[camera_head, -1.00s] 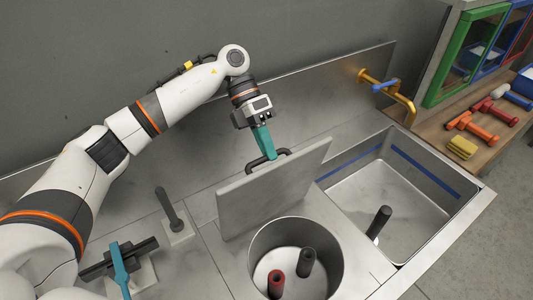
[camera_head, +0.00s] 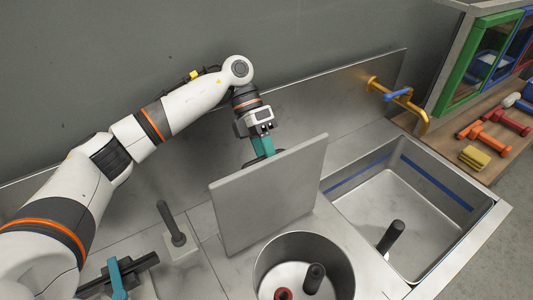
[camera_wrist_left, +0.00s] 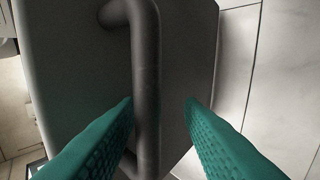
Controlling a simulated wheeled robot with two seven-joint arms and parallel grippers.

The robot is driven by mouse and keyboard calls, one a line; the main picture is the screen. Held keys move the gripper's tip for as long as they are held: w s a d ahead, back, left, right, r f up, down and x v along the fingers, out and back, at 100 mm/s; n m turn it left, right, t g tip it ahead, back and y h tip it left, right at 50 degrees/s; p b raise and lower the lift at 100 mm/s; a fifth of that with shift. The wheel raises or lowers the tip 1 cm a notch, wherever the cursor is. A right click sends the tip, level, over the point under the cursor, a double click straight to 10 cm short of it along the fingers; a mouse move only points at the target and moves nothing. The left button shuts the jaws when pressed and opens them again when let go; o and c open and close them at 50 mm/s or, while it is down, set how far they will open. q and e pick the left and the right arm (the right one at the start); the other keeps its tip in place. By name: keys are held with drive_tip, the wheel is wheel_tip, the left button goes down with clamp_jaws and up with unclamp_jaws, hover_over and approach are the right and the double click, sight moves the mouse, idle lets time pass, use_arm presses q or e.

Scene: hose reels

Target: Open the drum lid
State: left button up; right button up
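The grey square drum lid (camera_head: 268,195) stands raised, close to upright, behind the round drum opening (camera_head: 303,238). My left gripper (camera_head: 262,150) is behind the lid's upper edge. In the left wrist view, its teal fingers (camera_wrist_left: 160,100) are apart, one on each side of the dark bar handle (camera_wrist_left: 147,70). The handle is nearer the left finger; whether they touch is unclear. In the head view the lid hides the fingertips and most of the handle. The drum holds a black peg (camera_head: 315,278) and a red one (camera_head: 283,294).
A square basin (camera_head: 450,250) with a dark post (camera_head: 391,236) is to the right. A yellow pipe (camera_head: 412,110) is on the back panel.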

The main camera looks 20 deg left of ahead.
use_arm(q)
drive_tip(key=shift+w+r, duration=0.1)
drive_tip(key=shift+r, duration=0.4)
wheel_tip(320, 180, up, 8)
drive_tip(key=shift+r+b, duration=0.1)
drive_tip(key=shift+b, duration=1.15)
drive_tip(key=shift+r, duration=0.5)
